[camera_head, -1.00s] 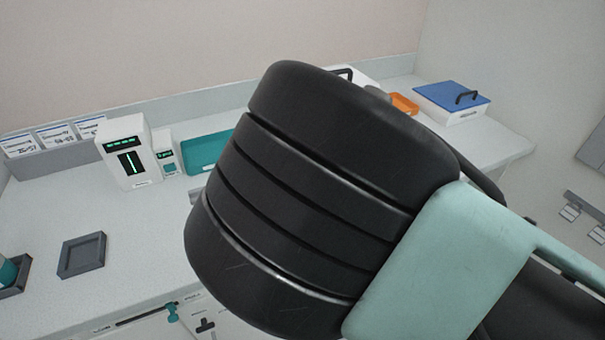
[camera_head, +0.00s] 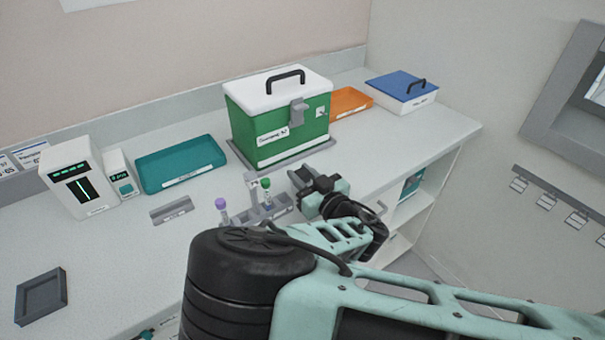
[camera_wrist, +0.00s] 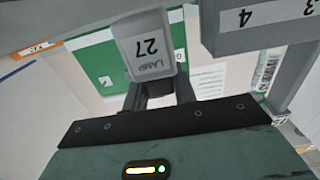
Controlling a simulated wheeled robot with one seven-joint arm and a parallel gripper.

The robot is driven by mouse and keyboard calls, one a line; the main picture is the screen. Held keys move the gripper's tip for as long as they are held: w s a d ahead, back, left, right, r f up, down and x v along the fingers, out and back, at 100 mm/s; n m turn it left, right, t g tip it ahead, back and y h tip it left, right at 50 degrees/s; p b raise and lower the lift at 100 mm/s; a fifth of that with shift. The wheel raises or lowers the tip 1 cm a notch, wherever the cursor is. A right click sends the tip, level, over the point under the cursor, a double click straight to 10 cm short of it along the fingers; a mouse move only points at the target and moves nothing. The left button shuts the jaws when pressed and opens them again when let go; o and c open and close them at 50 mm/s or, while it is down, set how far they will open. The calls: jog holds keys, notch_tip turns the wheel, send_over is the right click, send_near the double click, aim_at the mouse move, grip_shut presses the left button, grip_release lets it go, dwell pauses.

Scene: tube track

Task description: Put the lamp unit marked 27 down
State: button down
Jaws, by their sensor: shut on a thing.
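The lamp unit marked 27 (camera_wrist: 147,62) is a small grey block with a white label, upside down in the wrist view. It sits between the dark fingers of my gripper (camera_wrist: 160,92), which is shut on it. In the head view my gripper (camera_head: 306,186) is over the worktop, in front of the green box and just right of a grey tube rack (camera_head: 281,204). The lamp unit is hard to make out there. Whether it touches the surface below cannot be told.
The green box with a white lid (camera_head: 270,125) stands behind my gripper. Purple-capped (camera_head: 221,204) and green-capped (camera_head: 266,184) tubes stand at the rack. A teal tray (camera_head: 182,166), an orange tray (camera_head: 352,103) and a blue-lidded box (camera_head: 401,91) are farther back. A grey numbered part (camera_wrist: 250,22) is close in the wrist view.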

jog(key=shift+f, duration=0.15)
jog(key=c, duration=1.1)
grip_release()
jog(key=shift+f, duration=0.1)
jog(key=shift+r, duration=0.2)
jog(key=b+v, duration=0.3)
jog(key=v, duration=0.9)
jog(key=shift+w+d, duration=0.1)
